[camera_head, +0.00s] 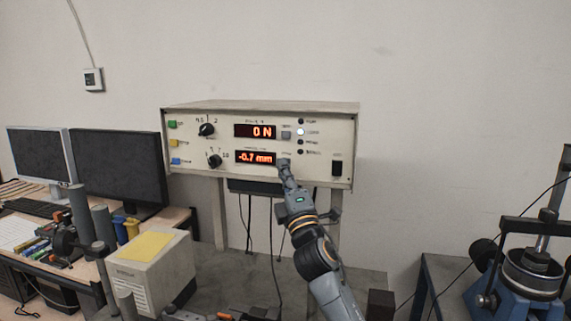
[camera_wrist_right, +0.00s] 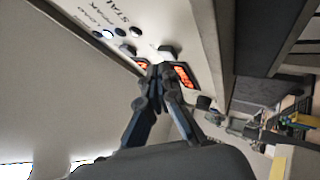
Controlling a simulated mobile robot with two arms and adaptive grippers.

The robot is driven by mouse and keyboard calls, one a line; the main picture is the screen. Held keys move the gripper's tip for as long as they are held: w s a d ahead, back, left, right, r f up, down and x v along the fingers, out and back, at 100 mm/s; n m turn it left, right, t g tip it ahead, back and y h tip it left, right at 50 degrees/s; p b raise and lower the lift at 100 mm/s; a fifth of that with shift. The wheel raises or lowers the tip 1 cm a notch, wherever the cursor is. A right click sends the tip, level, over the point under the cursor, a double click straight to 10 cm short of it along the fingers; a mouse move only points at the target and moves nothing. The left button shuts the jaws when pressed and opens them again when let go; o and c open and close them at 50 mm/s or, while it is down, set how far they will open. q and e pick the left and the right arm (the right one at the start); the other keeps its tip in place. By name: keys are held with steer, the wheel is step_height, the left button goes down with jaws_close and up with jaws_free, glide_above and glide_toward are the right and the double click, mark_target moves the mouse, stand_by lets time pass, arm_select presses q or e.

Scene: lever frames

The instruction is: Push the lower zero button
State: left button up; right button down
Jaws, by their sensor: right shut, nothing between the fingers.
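The instrument box (camera_head: 215,185) has an upper display (camera_head: 255,131) reading 0 N and a lower display (camera_head: 256,158) reading -0.7 mm. The lower zero button (camera_head: 284,160) is just right of the lower display, partly covered by my right gripper (camera_head: 285,167). In the right wrist view, the lower zero button (camera_wrist_right: 168,50) shows just beyond the fingertips of my right gripper (camera_wrist_right: 159,71). That gripper is shut and empty, with its tips close to the panel. I cannot tell whether they touch the button. My left gripper cannot be made out.
The upper button (camera_head: 286,135) sits close above. Indicator lamps (camera_head: 301,132) and a black switch (camera_head: 337,168) are to the right, knobs (camera_head: 207,129) to the left. A white box (camera_head: 150,270) stands lower left; a blue machine (camera_head: 525,285) stands at right.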

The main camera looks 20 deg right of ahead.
steer(key=shift+w+d, duration=0.3)
steer(key=shift+w, duration=0.1)
stand_by(0.8)
steer(key=shift+s+a, duration=0.45)
steer(key=shift+s, duration=0.25)
steer(key=s+a, duration=0.1)
steer(key=s, duration=0.1)
steer(key=s+a+p, duration=0.1)
steer(key=s, duration=0.1)
steer(key=shift+a, duration=0.4)
stand_by(0.7)
